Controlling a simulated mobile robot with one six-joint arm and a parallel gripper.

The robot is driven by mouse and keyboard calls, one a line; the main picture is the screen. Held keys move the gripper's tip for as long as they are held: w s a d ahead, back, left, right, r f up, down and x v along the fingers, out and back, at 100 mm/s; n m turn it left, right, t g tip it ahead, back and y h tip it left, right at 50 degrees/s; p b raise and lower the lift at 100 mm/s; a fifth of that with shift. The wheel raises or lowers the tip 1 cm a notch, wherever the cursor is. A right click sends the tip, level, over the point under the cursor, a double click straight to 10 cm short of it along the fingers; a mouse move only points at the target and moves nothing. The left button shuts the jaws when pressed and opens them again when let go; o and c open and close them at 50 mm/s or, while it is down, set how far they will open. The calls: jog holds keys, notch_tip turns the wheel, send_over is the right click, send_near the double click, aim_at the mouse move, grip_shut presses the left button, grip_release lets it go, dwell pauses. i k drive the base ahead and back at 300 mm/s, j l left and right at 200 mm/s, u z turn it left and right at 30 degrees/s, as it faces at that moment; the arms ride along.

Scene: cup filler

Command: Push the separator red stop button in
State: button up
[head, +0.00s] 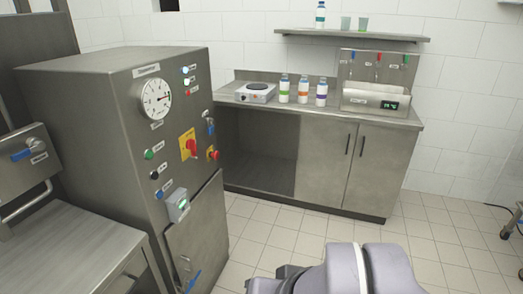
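A grey metal cabinet (110,115) with a round dial gauge (156,98) stands at the left. The labels are too small to read, so I cannot tell which red control is the separator stop. My arm shows at the bottom edge, well away from the cabinet face; my gripper is not in view.
A steel counter (315,113) with a hotplate (255,92), bottles (303,91) and a dispenser (376,82) stands at the back wall. A shelf (350,37) hangs above. A steel table (75,250) fills the lower left. The tiled floor (275,228) before the counter is clear.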

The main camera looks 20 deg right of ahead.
aim_at(215, 155)
jog(key=i+l+u, duration=0.25)
jog(key=i+l, duration=0.4)
jog(key=i+l+u, duration=0.25)
jog(key=i+l, duration=0.55)
